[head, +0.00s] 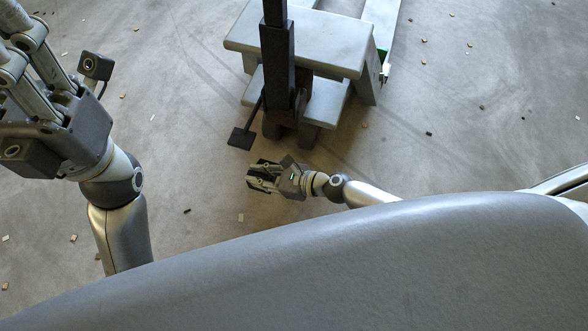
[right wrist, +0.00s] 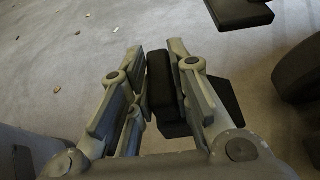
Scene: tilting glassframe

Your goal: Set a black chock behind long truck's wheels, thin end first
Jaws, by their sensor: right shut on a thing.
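My right gripper (head: 262,177) is low over the floor, in front of the grey stepped stand and dark post. In the right wrist view the gripper (right wrist: 158,62) is shut on a black chock (right wrist: 163,85). Part of the chock is hidden behind the right finger and sticks out beyond it. I cannot tell which end is thin. My left gripper (head: 35,70) is large at the upper left; its fingertips run near or past the picture edge, so its opening is unclear. No truck wheel can be made out for sure; a dark rounded shape (right wrist: 302,75) stands at the wrist view's right edge.
The grey stepped stand (head: 300,38) carries or stands behind a black post (head: 277,65). A flat black pad (head: 241,138) on a thin rod is just beyond my right gripper. Small chips are scattered over the floor. Floor left of the gripper is mostly clear.

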